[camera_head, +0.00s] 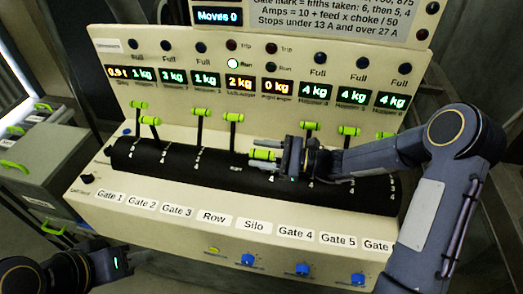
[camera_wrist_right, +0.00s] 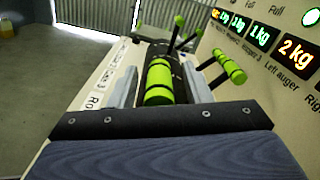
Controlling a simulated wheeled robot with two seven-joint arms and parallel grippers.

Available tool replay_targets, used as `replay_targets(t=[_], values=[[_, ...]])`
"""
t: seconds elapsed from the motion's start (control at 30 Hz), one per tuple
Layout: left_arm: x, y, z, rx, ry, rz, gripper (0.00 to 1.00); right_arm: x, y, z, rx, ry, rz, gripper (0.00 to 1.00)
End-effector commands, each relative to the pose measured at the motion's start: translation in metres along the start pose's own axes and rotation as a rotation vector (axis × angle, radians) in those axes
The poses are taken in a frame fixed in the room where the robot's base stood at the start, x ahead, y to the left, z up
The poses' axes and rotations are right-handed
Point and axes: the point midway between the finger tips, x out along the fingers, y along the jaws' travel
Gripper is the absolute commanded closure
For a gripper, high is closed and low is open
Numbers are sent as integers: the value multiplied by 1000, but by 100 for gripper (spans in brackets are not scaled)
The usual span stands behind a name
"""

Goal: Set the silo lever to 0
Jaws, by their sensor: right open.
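The silo lever's green handle (camera_head: 263,154) is tilted toward the front of the black drum, in line with the Silo label (camera_head: 253,225). My right gripper (camera_head: 283,155) is at this handle from the right. In the right wrist view the green handle (camera_wrist_right: 158,82) lies between the two grey fingers of the right gripper (camera_wrist_right: 160,88), with gaps visible beside it; the gripper is open. Numbers by the lever's slot are mostly hidden by my gripper. My left gripper (camera_head: 128,257) is dark and low at the left, away from the levers; its fingers are unclear.
The Row lever (camera_head: 234,117) stands just left and further back, and shows close by in the wrist view (camera_wrist_right: 230,68). The Gate 4 lever (camera_head: 310,126) stands just behind my right gripper. A lit display panel (camera_head: 250,60) rises behind. Knobs (camera_head: 302,269) line the lower front.

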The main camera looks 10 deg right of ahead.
Motion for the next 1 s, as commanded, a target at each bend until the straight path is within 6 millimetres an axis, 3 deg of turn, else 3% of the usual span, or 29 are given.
replay_targets(t=[0.27,0.6,1.0], values=[[0,0,0,0,0,0,64,2,0,0,0,1,-1,57],[0,0,0,0,0,0,64,1,0,0,0,1,-1,100],[2,-1,1,0,0,0,64,1,-7,-1,-3,1,-1,100]])
